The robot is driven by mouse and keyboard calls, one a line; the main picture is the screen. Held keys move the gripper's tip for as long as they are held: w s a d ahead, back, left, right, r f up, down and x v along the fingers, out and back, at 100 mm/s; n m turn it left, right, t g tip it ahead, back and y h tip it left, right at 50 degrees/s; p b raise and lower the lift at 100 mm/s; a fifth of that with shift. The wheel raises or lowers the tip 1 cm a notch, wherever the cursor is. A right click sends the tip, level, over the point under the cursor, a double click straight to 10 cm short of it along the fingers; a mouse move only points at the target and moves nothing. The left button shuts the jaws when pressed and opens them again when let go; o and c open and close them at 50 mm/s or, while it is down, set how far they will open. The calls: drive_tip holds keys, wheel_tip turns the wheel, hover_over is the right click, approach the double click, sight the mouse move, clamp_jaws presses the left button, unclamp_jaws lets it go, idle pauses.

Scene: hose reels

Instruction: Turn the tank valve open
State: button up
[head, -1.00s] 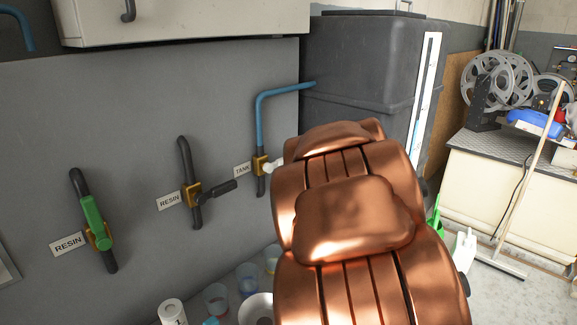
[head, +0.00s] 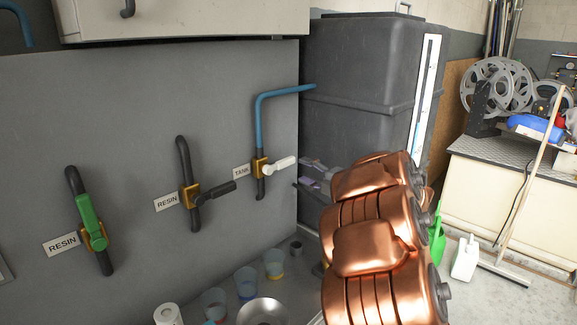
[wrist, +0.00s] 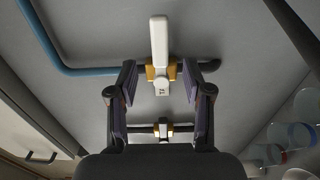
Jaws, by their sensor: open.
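The tank valve has a white lever (head: 280,165) on a brass body (head: 260,166), set in a blue pipe (head: 259,120) beside the TANK label (head: 241,171). The lever points right, across the upright pipe. In the wrist view the white lever (wrist: 159,42) and brass body (wrist: 151,72) appear in line with the gap between my fingers. My gripper (wrist: 159,80) is open, one finger on each side of that line, with nothing held. In the head view my gripper (head: 307,174) is just right of the lever's tip, apart from it; my arm partly hides it.
To the left are a RESIN valve with a black lever (head: 217,192) and one with a green lever (head: 88,220). Several cups (head: 246,282) and a metal bowl (head: 262,311) stand below. A dark tank (head: 360,75) stands behind my arm.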

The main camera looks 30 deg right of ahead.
sight(288, 164)
drive_tip(key=p+x, duration=0.1)
drive_tip(key=x, duration=0.6)
drive_tip(key=shift+w+a+p, duration=0.1)
drive_tip(key=shift+w+p, duration=0.15)
drive_tip(key=shift+p, duration=0.05)
clamp_jaws()
idle(0.4)
